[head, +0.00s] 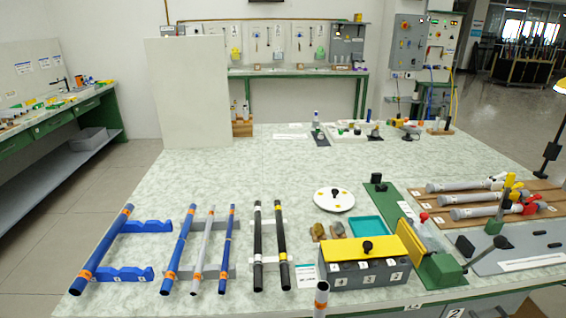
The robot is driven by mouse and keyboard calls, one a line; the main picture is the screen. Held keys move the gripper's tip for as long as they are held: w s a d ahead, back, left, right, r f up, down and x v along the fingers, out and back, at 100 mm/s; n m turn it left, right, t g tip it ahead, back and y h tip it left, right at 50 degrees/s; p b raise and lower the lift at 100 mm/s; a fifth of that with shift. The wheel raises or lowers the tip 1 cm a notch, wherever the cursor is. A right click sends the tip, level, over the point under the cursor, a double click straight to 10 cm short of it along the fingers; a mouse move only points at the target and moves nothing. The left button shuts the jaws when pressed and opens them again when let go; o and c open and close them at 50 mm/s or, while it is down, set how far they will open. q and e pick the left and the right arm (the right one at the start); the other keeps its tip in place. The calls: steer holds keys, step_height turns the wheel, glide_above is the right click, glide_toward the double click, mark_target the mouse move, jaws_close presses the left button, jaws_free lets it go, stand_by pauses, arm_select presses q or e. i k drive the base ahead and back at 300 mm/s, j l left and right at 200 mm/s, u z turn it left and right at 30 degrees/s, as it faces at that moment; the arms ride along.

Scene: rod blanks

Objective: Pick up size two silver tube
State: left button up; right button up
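A thin silver tube (203,248) with orange bands lies lengthwise between two blue tubes, a thicker one (179,248) on its left and a thinner one (226,250) on its right. These three rest across grey supports (213,272). A grey cylinder (320,303) with an orange band stands at the table's front edge, its lower part cut off by the frame. I cannot read a size mark on either silver-grey piece. Neither of my grippers is in the head view.
A large blue tube (103,248) lies on blue holders (130,274) at left. Two black tubes (258,245) lie right of the silver one. A grey box with a yellow lid (360,248) and a green fixture (435,262) stand at right. The table's middle (270,165) is clear.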

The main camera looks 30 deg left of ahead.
mark_target(193, 288)
steer(key=u, duration=1.4)
